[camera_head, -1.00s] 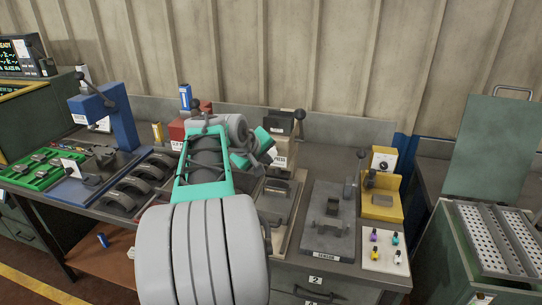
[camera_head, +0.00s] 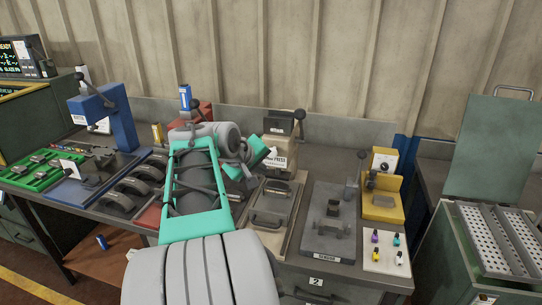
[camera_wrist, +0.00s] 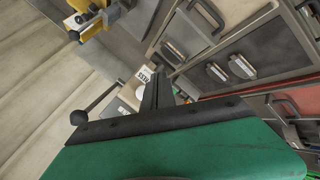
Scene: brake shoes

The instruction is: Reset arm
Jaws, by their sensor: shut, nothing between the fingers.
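My gripper (camera_wrist: 158,82) shows in the wrist view as a dark pair of fingers together in front of my green gripper body, with nothing between them. In the head view my grey and teal arm reaches up over the workbench (camera_head: 343,265). Its teal end (camera_head: 258,153) is beside the press labelled unit (camera_head: 281,150), and the fingertips cannot be made out there. The wrist view shows the press's labelled top and a ball-ended lever (camera_wrist: 79,118) beyond the fingers.
Curved brake shoes (camera_head: 129,194) lie in a row left of my arm. A blue lever press (camera_head: 113,120), green parts tray (camera_head: 35,170), grey fixture (camera_head: 330,228), yellow fixture (camera_head: 383,206) and a white card with small coloured pieces (camera_head: 386,249) stand around. A perforated-top bin (camera_head: 492,240) is at right.

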